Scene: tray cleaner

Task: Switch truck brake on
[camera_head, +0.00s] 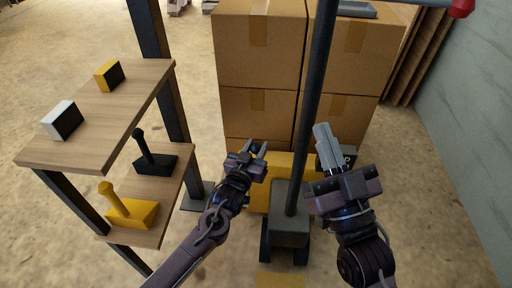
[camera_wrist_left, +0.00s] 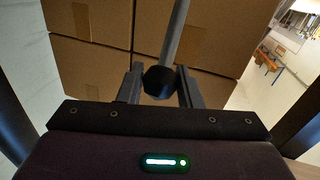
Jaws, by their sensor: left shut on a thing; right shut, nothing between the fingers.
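The yellow truck (camera_head: 258,196) stands in the middle with its tall dark pole (camera_head: 312,95) rising past the boxes. My left gripper (camera_head: 256,150) is left of the pole, above the yellow body. Its fingers are shut on a small black knob (camera_wrist_left: 158,82), which shows between them in the left wrist view. A grey rod (camera_wrist_left: 174,38) rises above the knob there; I cannot tell whether they join. Whether the knob is the brake's handle is unclear. My right gripper (camera_head: 324,137) is shut and empty, right of the pole, in front of a dark box (camera_head: 347,157) partly hidden behind it.
Stacked cardboard boxes (camera_head: 258,50) stand right behind the truck. A wooden shelf (camera_head: 105,115) at left holds a white block (camera_head: 60,120) and a yellow block (camera_head: 109,76), with a black lever (camera_head: 154,158) and a yellow lever (camera_head: 128,209) below. A grey wall (camera_head: 455,120) is at right.

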